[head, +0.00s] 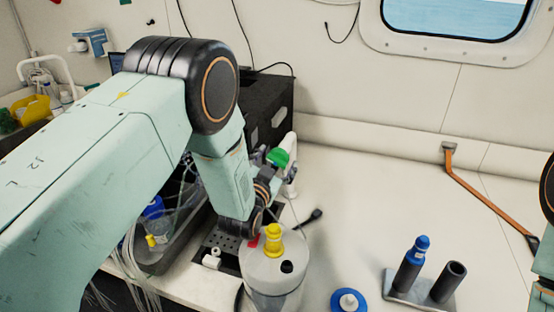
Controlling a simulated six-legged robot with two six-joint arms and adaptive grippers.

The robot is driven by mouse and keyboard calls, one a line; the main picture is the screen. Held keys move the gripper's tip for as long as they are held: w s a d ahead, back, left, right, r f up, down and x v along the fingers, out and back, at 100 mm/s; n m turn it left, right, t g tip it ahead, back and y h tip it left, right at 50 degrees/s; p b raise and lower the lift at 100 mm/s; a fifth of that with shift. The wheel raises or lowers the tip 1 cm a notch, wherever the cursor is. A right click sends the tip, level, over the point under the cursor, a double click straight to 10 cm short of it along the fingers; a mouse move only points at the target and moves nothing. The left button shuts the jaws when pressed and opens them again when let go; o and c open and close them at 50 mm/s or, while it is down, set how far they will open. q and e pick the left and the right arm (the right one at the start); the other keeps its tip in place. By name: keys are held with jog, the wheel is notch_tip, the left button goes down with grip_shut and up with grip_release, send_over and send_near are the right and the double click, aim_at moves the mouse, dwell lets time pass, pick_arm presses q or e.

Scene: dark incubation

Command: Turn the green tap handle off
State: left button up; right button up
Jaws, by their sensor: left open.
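The green tap handle (278,157) sits on a white tap (291,172) near the middle of the head view, in front of a black box. My left arm comes in from the left and bends down, so its wrist is just left of the tap. My left gripper (268,182) is dark, small in view and partly hidden by its own arm. It is open, close below the green handle; I cannot tell whether it touches it. Only part of my right arm shows at the right edge, and its gripper is out of view.
A pale round container (273,270) with a yellow fitting (273,238) stands in front of the tap. A grey rack (405,288) holds a blue-capped tube (413,262). A blue-and-white lid (348,302) lies nearby. The counter right of the tap is mostly clear.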

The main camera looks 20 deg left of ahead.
pick_arm(q)
jog(key=shift+s+d+r, duration=0.2)
jog(key=shift+s+r, duration=0.35)
jog(key=shift+s, duration=0.25)
jog(key=shift+d, duration=0.15)
jog(key=shift+c, duration=0.6)
jog(key=shift+w+f, duration=0.45)
jog(key=shift+w, duration=0.3)
jog(key=c, duration=0.5)
jog(key=shift+a, duration=0.25)
jog(key=shift+c, duration=0.4)
jog(key=shift+s+d+r, duration=0.1)
jog(key=shift+s, duration=0.05)
jog(key=c, duration=0.5)
